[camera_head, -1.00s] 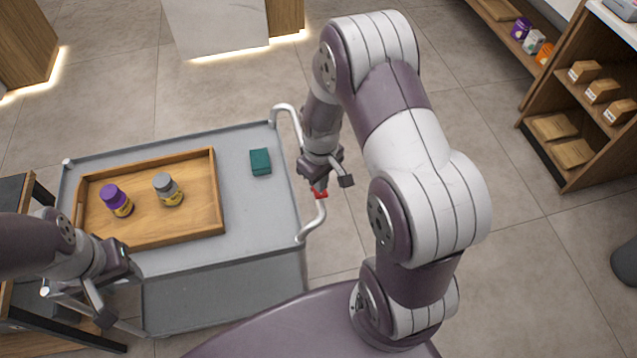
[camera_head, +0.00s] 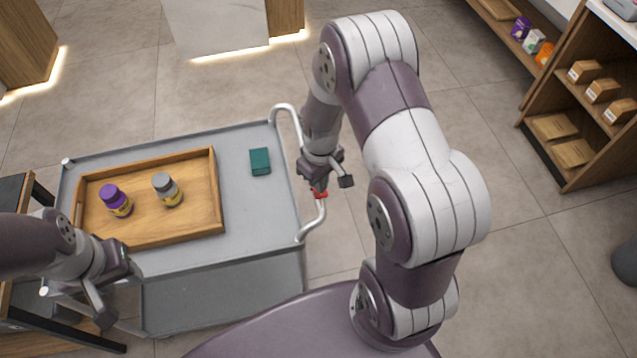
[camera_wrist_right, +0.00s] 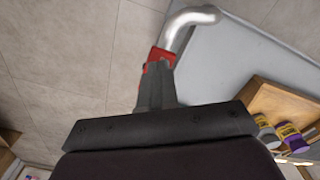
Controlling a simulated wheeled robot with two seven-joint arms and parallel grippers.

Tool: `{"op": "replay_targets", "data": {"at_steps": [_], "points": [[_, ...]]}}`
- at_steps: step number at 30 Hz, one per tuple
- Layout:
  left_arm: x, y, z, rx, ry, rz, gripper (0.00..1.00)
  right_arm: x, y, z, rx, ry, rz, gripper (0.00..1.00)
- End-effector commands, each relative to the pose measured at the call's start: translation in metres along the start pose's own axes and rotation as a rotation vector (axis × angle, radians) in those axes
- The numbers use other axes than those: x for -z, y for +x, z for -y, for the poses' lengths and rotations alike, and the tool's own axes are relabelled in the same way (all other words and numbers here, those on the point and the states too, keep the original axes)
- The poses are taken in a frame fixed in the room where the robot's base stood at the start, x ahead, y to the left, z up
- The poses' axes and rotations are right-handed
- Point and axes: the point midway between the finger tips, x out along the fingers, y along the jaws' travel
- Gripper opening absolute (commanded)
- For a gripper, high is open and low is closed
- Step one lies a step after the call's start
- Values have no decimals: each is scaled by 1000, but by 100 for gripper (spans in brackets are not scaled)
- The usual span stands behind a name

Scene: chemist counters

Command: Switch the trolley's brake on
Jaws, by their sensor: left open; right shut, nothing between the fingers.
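The grey trolley (camera_head: 262,212) stands in front of me, with a bent metal handle (camera_head: 318,217) on its right end. A small red part (camera_head: 320,195), likely the brake lever, sits at this handle. My right gripper (camera_head: 319,186) is shut and points down at the red part. In the right wrist view the closed fingers (camera_wrist_right: 156,88) end at the red part (camera_wrist_right: 163,57), beside the handle (camera_wrist_right: 190,20); they seem to touch it, but I cannot be sure. My left gripper (camera_head: 118,297) is open and empty by the trolley's near left corner.
On the trolley, a wooden tray (camera_head: 207,223) holds a purple-capped bottle (camera_head: 116,201) and a grey-capped bottle (camera_head: 168,190). A teal box (camera_head: 260,161) lies right of the tray. A wooden shelf (camera_head: 560,95) stands at the right. The floor between is clear.

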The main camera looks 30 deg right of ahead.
Motion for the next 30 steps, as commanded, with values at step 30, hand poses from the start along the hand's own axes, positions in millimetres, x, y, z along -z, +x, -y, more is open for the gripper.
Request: {"op": "replay_targets", "data": {"at_steps": [30], "points": [[-1, 10, 0, 0, 0, 0, 43, 0, 16, 0, 0, 0, 0, 0]]}}
